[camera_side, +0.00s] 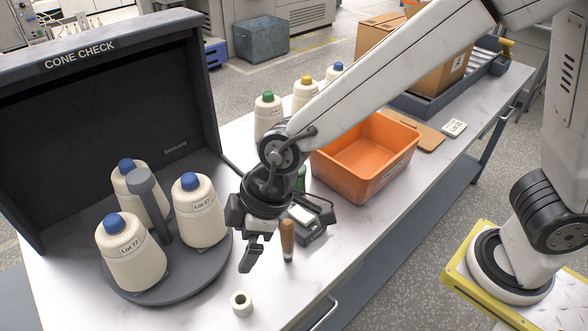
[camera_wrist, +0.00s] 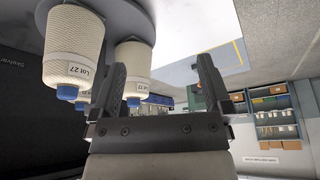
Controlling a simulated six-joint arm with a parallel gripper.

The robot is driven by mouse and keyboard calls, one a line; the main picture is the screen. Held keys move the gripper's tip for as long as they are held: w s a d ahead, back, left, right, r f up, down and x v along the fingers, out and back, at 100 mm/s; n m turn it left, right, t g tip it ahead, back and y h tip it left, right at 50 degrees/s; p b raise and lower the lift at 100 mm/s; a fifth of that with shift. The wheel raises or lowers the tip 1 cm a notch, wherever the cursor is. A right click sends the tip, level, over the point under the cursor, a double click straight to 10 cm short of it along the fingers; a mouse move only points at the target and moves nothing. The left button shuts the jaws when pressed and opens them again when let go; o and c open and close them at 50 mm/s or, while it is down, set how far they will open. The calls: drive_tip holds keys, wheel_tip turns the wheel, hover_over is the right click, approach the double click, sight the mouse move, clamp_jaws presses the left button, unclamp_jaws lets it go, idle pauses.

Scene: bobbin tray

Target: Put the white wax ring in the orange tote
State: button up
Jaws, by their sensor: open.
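The white wax ring (camera_side: 241,303) sits on the white table near its front edge in the side view, its hole facing up. I cannot make it out in the wrist view. The orange tote (camera_side: 343,179) stands further back on the table, right of my gripper, and looks empty where its inside shows. My gripper (camera_side: 251,256) is above the table, pointing down, a little above and behind the ring and apart from it. In the wrist view my gripper (camera_wrist: 163,78) shows its two fingers wide apart with nothing between them.
Several blue-topped yarn cones (camera_side: 200,212) stand on a dark round turntable (camera_side: 190,283) at left, before the cone check booth (camera_side: 100,98). A wooden-handled tool (camera_side: 287,238) and a small device (camera_side: 314,226) are close right of my gripper. More cones (camera_side: 268,116) stand behind.

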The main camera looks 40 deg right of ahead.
approach(241, 300)
drive_tip(key=shift+s+a+f, duration=0.15)
drive_tip(key=shift+a+f, duration=0.1)
drive_tip(key=shift+a, duration=0.25)
drive_tip(key=shift+f, duration=0.15)
idle(0.3)
drive_tip(key=shift+s+x, duration=0.2)
drive_tip(key=shift+x, duration=0.9)
drive_tip(key=shift+w+a+f, duration=0.15)
drive_tip(key=shift+w, duration=0.1)
drive_tip(key=shift+x, duration=2.45)
drive_tip(key=shift+s, duration=0.15)
clamp_jaws()
drive_tip(key=shift+r, duration=0.3)
